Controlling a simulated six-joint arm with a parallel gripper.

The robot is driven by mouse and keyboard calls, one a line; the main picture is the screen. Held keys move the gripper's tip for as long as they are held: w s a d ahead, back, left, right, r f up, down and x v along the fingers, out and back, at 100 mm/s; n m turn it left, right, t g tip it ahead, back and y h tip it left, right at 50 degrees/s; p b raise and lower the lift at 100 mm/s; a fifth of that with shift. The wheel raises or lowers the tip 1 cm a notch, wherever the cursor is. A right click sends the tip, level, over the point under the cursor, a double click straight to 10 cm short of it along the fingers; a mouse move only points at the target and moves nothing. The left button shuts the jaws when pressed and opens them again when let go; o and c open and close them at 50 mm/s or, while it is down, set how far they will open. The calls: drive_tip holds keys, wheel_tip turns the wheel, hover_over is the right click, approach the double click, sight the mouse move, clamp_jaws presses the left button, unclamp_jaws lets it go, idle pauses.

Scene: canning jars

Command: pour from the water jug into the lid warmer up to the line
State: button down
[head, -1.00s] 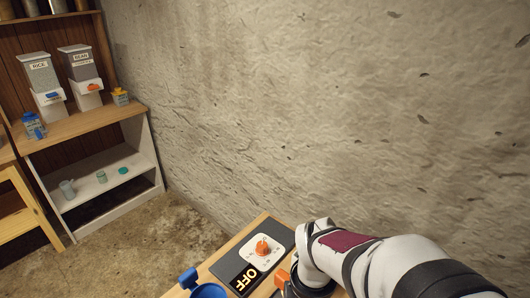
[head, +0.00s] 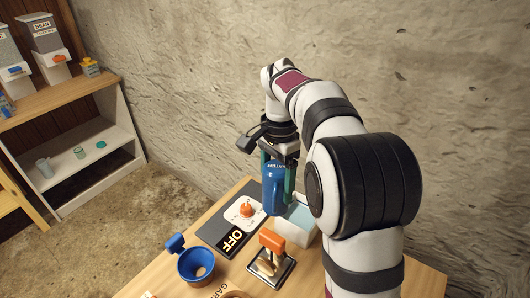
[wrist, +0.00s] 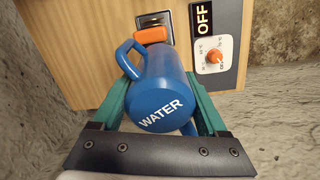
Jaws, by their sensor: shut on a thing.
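The blue water jug (head: 272,190), labelled WATER, is between the teal fingers of my gripper (head: 278,172), which is shut on it. In the head view the jug hangs above the table beside the OFF panel; its exact tilt is hard to tell. The wrist view shows the jug (wrist: 168,85) with its handle to the upper left, between the fingers (wrist: 165,108). A pale box with a light bluish top (head: 298,215), perhaps the lid warmer, stands just right of the jug, partly hidden by my arm. I see no fill line.
A dark panel with an orange dial (head: 246,209) reads OFF. A blue funnel (head: 196,264) and an orange-handled tool on a dark base (head: 270,262) stand on the wooden table (head: 150,282). A shelf (head: 110,133) stands far left; a rough wall is behind.

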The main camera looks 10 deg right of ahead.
drive_tip(key=w+d+f+m+t+y, duration=0.2)
drive_tip(key=w+f+m, duration=0.8)
drive_tip(key=m, duration=1.2)
drive_tip(key=shift+w+d+f+t, duration=0.2)
drive_tip(key=shift+w+t, duration=0.2)
drive_tip(key=shift+w, duration=0.35)
drive_tip(key=shift+a+r+t+y, duration=0.15)
drive_tip(key=shift+t+y, duration=0.25)
drive_tip(key=shift+y, duration=0.2)
drive_tip(key=shift+w+y, duration=0.1)
drive_tip(key=shift+y, duration=0.2)
drive_tip(key=shift+w+a+t+y, duration=0.1)
drive_tip(key=shift+t+y, duration=0.6)
drive_tip(key=shift+t, duration=0.1)
idle(3.3)
